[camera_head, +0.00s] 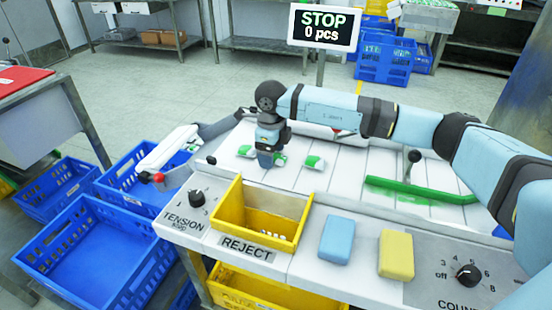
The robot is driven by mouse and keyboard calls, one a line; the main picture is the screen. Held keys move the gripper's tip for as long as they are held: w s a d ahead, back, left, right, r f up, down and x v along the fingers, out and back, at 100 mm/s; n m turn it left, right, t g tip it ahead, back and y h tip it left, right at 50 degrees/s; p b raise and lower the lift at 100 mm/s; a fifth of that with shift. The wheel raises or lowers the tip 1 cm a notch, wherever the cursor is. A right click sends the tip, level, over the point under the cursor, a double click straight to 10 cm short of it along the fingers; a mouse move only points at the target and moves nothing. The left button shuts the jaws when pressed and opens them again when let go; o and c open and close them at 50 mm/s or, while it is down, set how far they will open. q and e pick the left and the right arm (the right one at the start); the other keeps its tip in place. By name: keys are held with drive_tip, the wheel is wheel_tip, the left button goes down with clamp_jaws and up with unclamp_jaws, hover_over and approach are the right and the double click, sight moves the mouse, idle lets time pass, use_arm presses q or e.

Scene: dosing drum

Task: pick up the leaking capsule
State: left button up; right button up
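Green-and-white capsules lie on the white slatted surface: a left one (246,151), a middle one (281,159) and a right one (314,162). I cannot tell from this view which one leaks. My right gripper (265,159) points down between the left and middle capsules, close to the middle one. Its fingertips are small and partly hidden, so I cannot tell whether they are open or hold anything. My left gripper is not in view.
A yellow REJECT bin (228,214) holds small white pieces at the front. A blue block (337,239) and a yellow block (396,254) lie beside it. A green bar (420,190) crosses the slats at right. The sign (324,27) reads "STOP 0 pcs".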

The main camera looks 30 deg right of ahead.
drive_tip(key=c, duration=1)
drive_tip(key=shift+o, duration=0.2)
